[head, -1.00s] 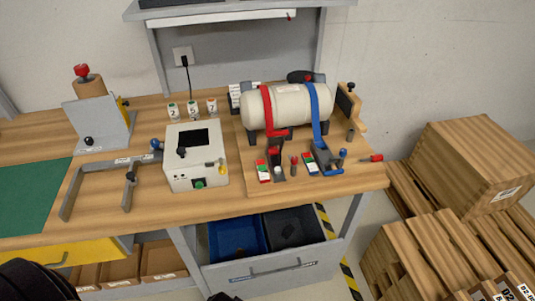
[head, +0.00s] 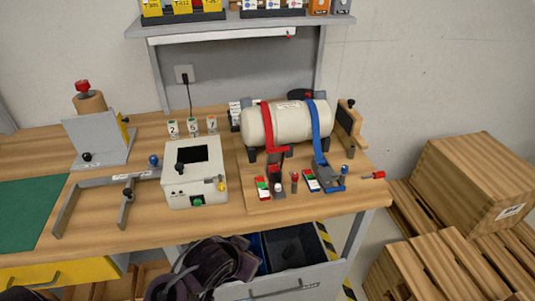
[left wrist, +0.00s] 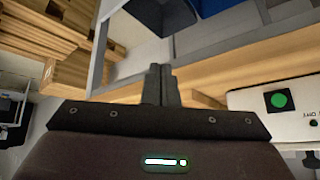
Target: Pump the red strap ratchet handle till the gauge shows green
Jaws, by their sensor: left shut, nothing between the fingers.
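A cream tank (head: 287,124) lies on the bench, with a red strap (head: 268,128) and a blue strap (head: 320,130) over it. The red ratchet handle (head: 278,150) is at the lower end of the red strap, above its dark base. A small gauge plate (head: 262,188) with red, green and white patches stands left of that base; its reading is too small to tell. My left arm rises in front of the drawer in the head view. My left gripper (left wrist: 160,85) is shut and empty in the left wrist view, near the bench edge, away from the ratchet. My right gripper is not in view.
A white box (head: 196,190) with a green button stands left of the ratchets. A blue ratchet (head: 328,177), upright knobs and a red-handled tool (head: 372,176) are to the right. An open drawer (head: 285,283) sits below the bench edge. Wooden crates (head: 470,180) stand at right.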

